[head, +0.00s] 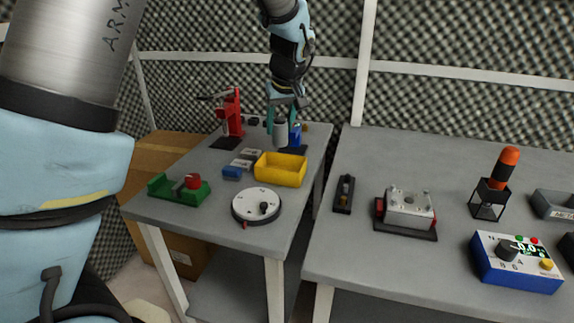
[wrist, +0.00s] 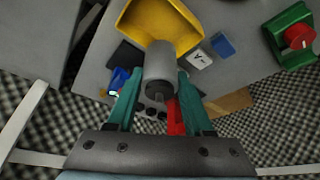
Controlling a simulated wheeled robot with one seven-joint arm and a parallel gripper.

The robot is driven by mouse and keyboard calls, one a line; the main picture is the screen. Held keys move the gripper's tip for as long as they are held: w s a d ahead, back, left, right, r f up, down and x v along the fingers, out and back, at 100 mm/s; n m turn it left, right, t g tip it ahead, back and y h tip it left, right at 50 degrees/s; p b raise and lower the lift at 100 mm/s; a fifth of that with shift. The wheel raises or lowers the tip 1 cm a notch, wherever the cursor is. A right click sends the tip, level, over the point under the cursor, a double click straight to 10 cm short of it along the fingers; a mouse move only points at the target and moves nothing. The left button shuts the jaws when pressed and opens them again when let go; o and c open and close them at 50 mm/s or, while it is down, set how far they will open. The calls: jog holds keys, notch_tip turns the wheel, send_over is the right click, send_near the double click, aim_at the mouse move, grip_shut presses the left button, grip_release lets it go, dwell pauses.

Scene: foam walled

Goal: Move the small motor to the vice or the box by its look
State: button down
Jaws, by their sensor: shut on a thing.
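The small motor, a grey cylinder with a darker end, shows in the head view (head: 280,134) and the wrist view (wrist: 163,62). My gripper (head: 283,122) has its teal fingers shut on it, one on each side. The motor is upright in the head view, behind the yellow box (head: 281,171); its height above the table is hard to tell. The open yellow box also shows in the wrist view (wrist: 135,25), partly covered by the motor. A blue fixture (head: 296,135) on a dark base, possibly the vice, is just right of the motor and partly hidden.
The left table (head: 212,211) also holds a red press (head: 232,113), a green fixture with a red part (head: 180,188), a blue block (head: 232,173), small cards and a round white dial (head: 257,205). A gap separates it from the right table (head: 345,240), which carries several devices.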

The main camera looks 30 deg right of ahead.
aim_at(281, 143)
jog(key=f, duration=0.3)
jog(key=f+p, duration=0.1)
jog(key=f, duration=0.2)
jog(key=shift+w+d, duration=0.15)
jog(key=shift+w, duration=0.05)
jog(key=shift+f+p, duration=0.5)
jog(key=shift+f, duration=1.5)
jog(key=shift+f, duration=0.2)
jog(key=shift+c, duration=1.4)
grip_release()
jog(key=shift+r, duration=0.1)
